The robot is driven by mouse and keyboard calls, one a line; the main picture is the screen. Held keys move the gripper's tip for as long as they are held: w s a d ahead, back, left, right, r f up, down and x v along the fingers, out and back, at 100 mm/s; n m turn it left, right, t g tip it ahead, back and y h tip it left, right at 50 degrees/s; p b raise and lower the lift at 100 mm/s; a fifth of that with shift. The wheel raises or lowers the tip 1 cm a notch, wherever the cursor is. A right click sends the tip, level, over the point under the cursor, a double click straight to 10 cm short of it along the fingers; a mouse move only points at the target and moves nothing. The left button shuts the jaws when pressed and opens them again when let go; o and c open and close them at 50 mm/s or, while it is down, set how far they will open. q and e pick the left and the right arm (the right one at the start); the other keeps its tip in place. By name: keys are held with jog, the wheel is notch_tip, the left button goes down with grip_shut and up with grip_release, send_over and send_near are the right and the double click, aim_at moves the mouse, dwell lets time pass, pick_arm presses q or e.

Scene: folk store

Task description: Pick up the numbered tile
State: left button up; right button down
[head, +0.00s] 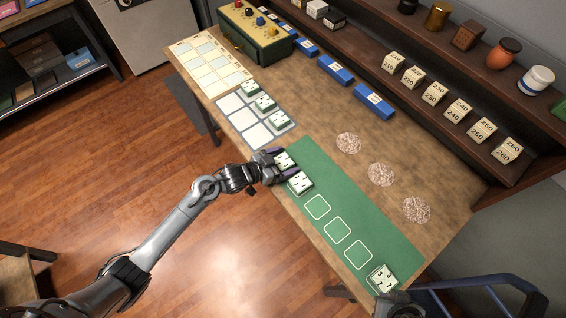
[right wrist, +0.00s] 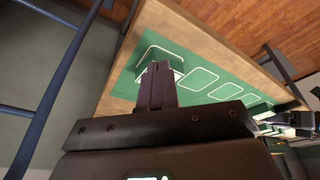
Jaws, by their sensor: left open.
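Pale numbered tiles lie on the long green mat (head: 345,215). A further tile (head: 382,278) lies at the mat's lower right end. My right gripper's dark fingers (right wrist: 158,82) are together in the right wrist view, partly covering a pale tile (right wrist: 178,74) on the mat beyond them.
Empty white outlines (head: 337,230) mark the mat's middle. A blue-grey card (head: 244,130) holds several tiles beside a cream grid sheet (head: 212,65). Round speckled pads (head: 381,174) lie on the bench. A shelf (head: 440,75) with numbered blocks (head: 458,110) runs along the back.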

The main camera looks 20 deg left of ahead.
pick_arm(q)
jog(key=c, duration=1.2)
jog(key=shift+o, duration=0.2)
